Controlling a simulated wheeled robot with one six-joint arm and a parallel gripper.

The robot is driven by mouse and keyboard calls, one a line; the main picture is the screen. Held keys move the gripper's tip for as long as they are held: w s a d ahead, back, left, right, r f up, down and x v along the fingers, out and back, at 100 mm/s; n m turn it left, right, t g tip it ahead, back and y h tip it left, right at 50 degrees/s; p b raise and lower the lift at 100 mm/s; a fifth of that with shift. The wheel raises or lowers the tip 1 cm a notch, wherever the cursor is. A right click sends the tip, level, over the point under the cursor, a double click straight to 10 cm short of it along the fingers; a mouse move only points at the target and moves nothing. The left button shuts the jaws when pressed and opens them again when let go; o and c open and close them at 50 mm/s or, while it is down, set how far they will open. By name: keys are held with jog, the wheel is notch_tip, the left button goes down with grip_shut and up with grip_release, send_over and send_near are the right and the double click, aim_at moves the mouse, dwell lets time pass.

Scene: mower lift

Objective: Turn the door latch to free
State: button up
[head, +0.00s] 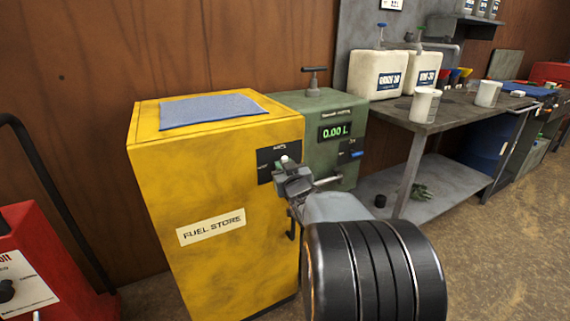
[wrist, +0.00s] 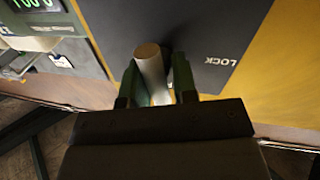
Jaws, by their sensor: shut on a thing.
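The yellow fuel store cabinet (head: 215,190) stands upright against the wood wall. A dark latch plate (head: 266,165) is set high on its front. In the wrist view the plate (wrist: 205,25) carries the word LOCK, which appears upside down to the right of the latch. The pale latch handle (wrist: 149,62) sits between the two fingers of my gripper (wrist: 156,78), which is shut on it. In the head view my gripper (head: 288,170) is at the plate and hides most of the latch. I cannot tell the exact angle of the latch.
A green dispenser (head: 320,107) reading 0.00 L stands right behind the cabinet. A blue cloth (head: 211,111) lies on the cabinet top. A dark door handle (head: 292,229) is below my gripper. A workbench (head: 440,118) with jugs is at right, red equipment (head: 40,270) at left.

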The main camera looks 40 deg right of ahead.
jog(key=shift+r+m+p, duration=0.1)
jog(key=shift+m+p, duration=0.3)
jog(key=shift+m, duration=0.5)
jog(key=o, duration=0.9)
jog(key=shift+s, duration=0.1)
